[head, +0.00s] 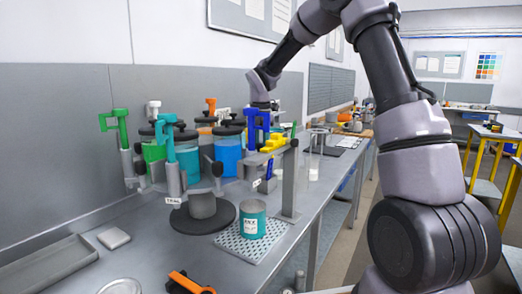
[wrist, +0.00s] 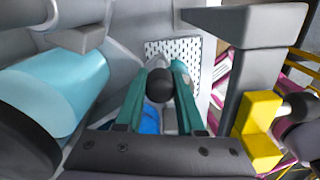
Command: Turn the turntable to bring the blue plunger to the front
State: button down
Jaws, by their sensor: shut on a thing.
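The turntable carries several lidded drums and upright plungers in the middle of the bench in the head view. The blue plunger (head: 251,130) stands upright at its right side, next to a yellow part (head: 272,145). The teal plunger (head: 170,150) stands at the front left, above a "TEAL" label, and the green plunger (head: 121,130) is at the far left. In the wrist view my gripper (wrist: 161,82) has its two green fingers closed around a black ball knob (wrist: 159,87). In the head view my fingertips are hidden behind the blue plunger.
A teal tin (head: 252,222) stands on a white perforated mat (head: 232,246) at the front. A grey post (head: 290,185) rises at the right bench edge. A grey tray (head: 45,272) lies at front left.

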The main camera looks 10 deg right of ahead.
jog(key=c, duration=0.5)
grip_release()
notch_tip(320, 180, up, 10)
jog(key=shift+r, duration=0.4)
